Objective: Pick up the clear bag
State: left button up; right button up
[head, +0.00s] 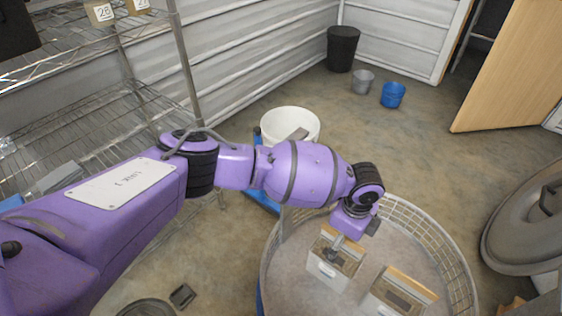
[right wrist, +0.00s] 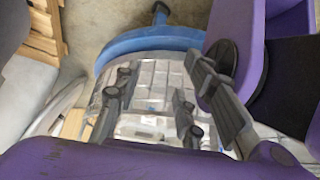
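I cannot make out a clear bag for certain in either view. In the head view my left gripper (head: 340,240) points down at the top of a small tan box with a white front (head: 328,272). Its fingertips are too small to tell whether they touch the box or are open. In the right wrist view my right gripper (right wrist: 152,104) is open, its dark fingers apart. Between and beyond them is a pale grey gridded surface (right wrist: 150,80); I cannot tell whether anything clear lies on it. My right gripper does not show in the head view.
A round grey surface with a wire rim (head: 440,235) bears the box and a second similar box (head: 408,290). A white bucket (head: 290,122) stands behind my left arm. Wire shelving (head: 85,115) is at left, a large grey lid (head: 530,225) at right.

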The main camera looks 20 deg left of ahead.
pick_arm(q)
jog(key=shift+w+a+f, duration=0.2)
jog(key=shift+w+f, duration=0.15)
jog(key=shift+f, duration=0.35)
notch_tip(320, 180, down, 2)
jog(key=shift+f+b, duration=0.1)
jog(key=shift+b, duration=0.45)
jog(key=f, duration=0.1)
jog(key=f+b, duration=0.1)
jog(key=f, duration=0.1)
jog(key=shift+w+f, duration=0.25)
jog(key=shift+f, duration=0.35)
jog(key=c, duration=2.1)
jog(key=shift+w+r, duration=0.1)
jog(key=shift+c, duration=0.4)
